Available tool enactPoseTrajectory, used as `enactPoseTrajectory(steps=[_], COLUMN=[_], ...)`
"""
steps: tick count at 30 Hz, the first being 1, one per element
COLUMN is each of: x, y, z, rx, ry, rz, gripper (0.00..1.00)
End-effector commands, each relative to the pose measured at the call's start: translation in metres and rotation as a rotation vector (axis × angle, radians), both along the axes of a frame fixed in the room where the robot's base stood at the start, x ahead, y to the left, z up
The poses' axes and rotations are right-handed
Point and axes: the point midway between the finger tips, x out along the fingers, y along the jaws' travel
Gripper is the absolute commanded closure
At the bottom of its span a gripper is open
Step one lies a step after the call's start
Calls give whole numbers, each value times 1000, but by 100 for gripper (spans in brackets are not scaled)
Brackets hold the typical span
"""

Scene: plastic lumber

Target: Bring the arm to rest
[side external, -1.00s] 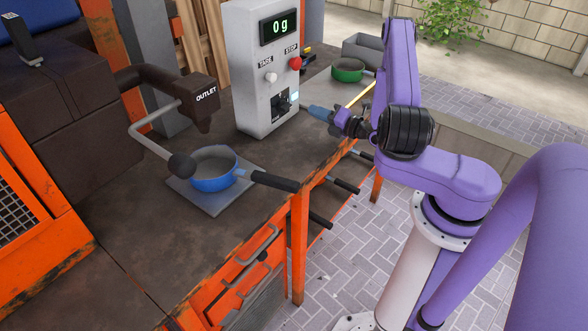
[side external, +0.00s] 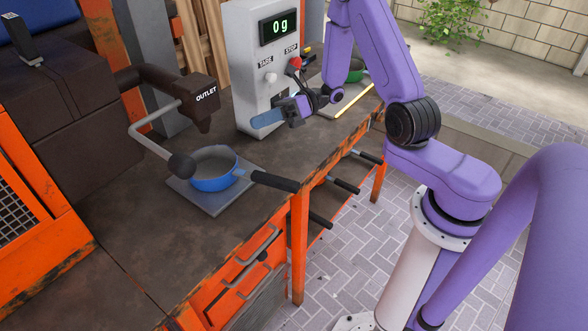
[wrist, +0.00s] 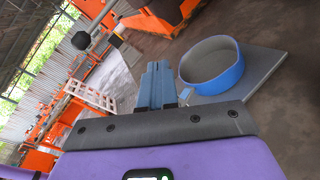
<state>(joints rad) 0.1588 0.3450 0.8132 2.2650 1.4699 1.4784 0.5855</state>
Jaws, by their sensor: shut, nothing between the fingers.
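My gripper (side external: 256,121) is above the dark worktop (side external: 140,243), in front of the lower part of the grey control box (side external: 256,75). Its blue fingers point left and are closed together with nothing between them. In the wrist view the gripper (wrist: 154,66) also shows its fingers side by side. A blue pan (side external: 213,184) sits on a grey plate (side external: 210,204), apart from the gripper. In the wrist view the blue pan (wrist: 212,78) is right of the fingers. My arm covers part of a green pan (side external: 357,76) at the back.
The box's display (side external: 280,27) reads 0 g, and a red stop button (side external: 295,62) is on its face. A brown outlet (side external: 200,100) and a ball-ended lever (side external: 181,165) stand left. The pan's black handle (side external: 273,181) reaches over the worktop's front edge. The front-left worktop is clear.

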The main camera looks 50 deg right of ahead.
Motion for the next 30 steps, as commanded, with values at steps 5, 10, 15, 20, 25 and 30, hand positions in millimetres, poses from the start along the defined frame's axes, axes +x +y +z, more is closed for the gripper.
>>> enactPoseTrajectory(steps=[5,10,15,20,25,30], x=[-38,-82,-128,-168,-206,-234], y=[43,70,82,83,74,61], z=[14,22,26,29,29,30], rx=[-124,-229,-321,-395,-457,-502], ry=[-122,-258,-418,-589,-794,-1025], rz=[315,610,900,1166,1438,1698], gripper=[100,100,100,100,100,100])
